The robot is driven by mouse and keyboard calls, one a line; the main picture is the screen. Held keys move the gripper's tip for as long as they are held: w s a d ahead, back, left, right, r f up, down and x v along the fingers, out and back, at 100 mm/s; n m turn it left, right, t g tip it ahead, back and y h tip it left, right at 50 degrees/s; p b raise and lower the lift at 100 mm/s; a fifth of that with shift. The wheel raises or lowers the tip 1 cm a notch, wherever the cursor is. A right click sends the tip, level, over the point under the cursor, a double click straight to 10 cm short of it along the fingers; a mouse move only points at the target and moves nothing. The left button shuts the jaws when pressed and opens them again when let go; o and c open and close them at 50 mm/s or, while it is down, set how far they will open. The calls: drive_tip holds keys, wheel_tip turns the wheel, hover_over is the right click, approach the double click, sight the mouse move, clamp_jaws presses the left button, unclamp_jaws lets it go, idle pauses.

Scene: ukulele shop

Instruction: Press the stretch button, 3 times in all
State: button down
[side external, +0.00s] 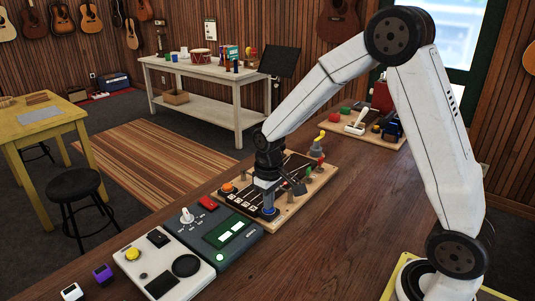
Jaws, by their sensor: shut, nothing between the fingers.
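My gripper (267,200) points down over the black panel on a wooden board (292,214), near the panel's front edge. Its fingers are shut with nothing between them. Directly below the fingertips is a round blue piece (268,211) on a dark base; I cannot tell whether the fingers touch it. An orange button (227,187) sits at the panel's left end. The labels are too small to read, so I cannot tell which control is the stretch button. My wrist hides part of the panel.
A dark grey device (233,256) with a knob and green display, and a pale device (133,280) with a yellow button, stand to the left. A yellow-handled lever (320,138) rises behind my gripper. Another board (351,134) lies farther back. The wooden tabletop in front is clear.

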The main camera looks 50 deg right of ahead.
drive_tip(key=shift+r, duration=3.7)
drive_tip(key=s+a+f+t, duration=0.1)
drive_tip(key=s+f, duration=0.1)
drive_tip(key=s, duration=0.2)
drive_tip(key=s+a+f, duration=0.1)
drive_tip(key=s+f, duration=0.1)
drive_tip(key=s, duration=0.2)
drive_tip(key=s+a+f+t, duration=0.1)
drive_tip(key=s+a+f, duration=0.1)
drive_tip(key=s, duration=0.2)
drive_tip(key=shift+s+t, duration=0.2)
drive_tip(key=shift+t, duration=0.1)
drive_tip(key=shift+w+r, duration=0.1)
drive_tip(key=shift+w, duration=0.05)
drive_tip(key=w+d+r+g, duration=0.2)
drive_tip(key=w+d+r, duration=0.2)
drive_tip(key=w+r, duration=0.3)
drive_tip(key=shift+w+r+g, duration=0.3)
drive_tip(key=shift+w, duration=2.25)
drive_tip(key=shift+f, duration=0.2)
drive_tip(key=shift+f, duration=3.1)
